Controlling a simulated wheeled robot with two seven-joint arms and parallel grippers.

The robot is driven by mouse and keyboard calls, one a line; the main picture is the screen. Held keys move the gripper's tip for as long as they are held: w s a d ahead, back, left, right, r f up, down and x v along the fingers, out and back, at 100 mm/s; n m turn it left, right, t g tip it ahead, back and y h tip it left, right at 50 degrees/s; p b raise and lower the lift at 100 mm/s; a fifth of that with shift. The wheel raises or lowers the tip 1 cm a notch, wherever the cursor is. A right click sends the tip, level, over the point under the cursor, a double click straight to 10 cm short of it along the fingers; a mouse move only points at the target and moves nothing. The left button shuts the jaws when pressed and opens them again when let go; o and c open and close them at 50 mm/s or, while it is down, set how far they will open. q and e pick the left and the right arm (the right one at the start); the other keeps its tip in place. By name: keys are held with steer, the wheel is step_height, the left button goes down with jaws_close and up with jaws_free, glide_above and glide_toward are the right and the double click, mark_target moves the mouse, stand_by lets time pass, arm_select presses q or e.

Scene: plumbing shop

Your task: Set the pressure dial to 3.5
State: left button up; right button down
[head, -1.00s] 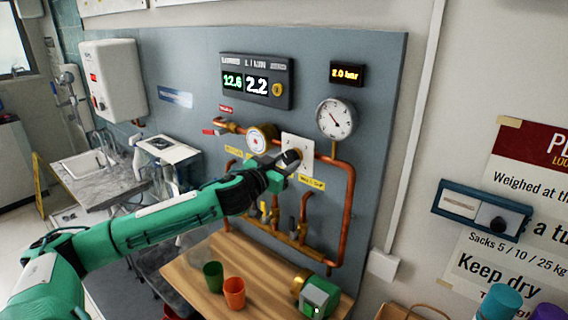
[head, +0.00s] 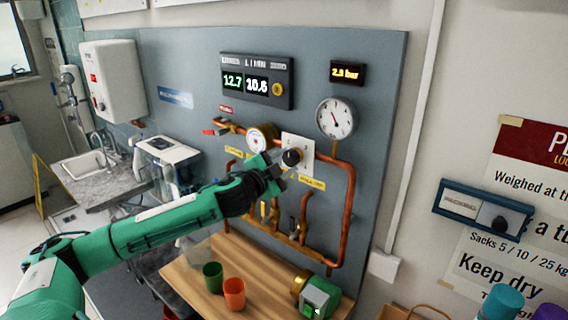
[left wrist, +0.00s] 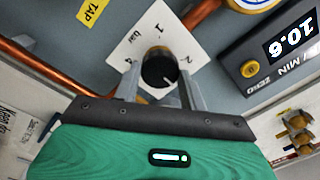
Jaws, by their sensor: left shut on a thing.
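The pressure dial is a black knob (head: 291,157) on a white square plate (head: 306,149). In the left wrist view the knob (left wrist: 160,68) has a white pointer mark on its face, and the plate around it carries the numerals 1, 2 and 4 and the word "bar". My left gripper (head: 284,163) is shut on the knob, with one finger on each side of it in the left wrist view. The small pressure display (head: 347,73) reads 2.3 bar. The round gauge (head: 335,118) has a dark needle. My right gripper is not in view.
Copper pipes (head: 349,200) run around the plate, with a second round dial (head: 260,138) at its left. A double display (head: 257,82) hangs above. A wooden table below holds a green cup (head: 213,277), an orange cup (head: 234,293) and a green-and-brass unit (head: 318,297).

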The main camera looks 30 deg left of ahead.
arm_select(q)
steer(key=m, duration=0.4)
steer(key=shift+m, duration=0.4)
steer(key=m+p, duration=0.1)
steer(key=m, duration=0.3)
steer(key=shift+m+h+p, duration=0.3)
steer(key=shift+m, duration=0.1)
steer(key=m+p, duration=0.1)
steer(key=m, duration=0.3)
steer(key=shift+a+m, duration=0.1)
steer(key=shift+m, duration=0.3)
steer(key=shift+f+m+h+p, duration=0.1)
steer(key=shift+m+h+p, duration=0.2)
steer(key=shift+m+p, duration=1.3)
steer(key=shift+m+b, duration=0.5)
steer(key=shift+m, duration=0.2)
steer(key=o, duration=1)
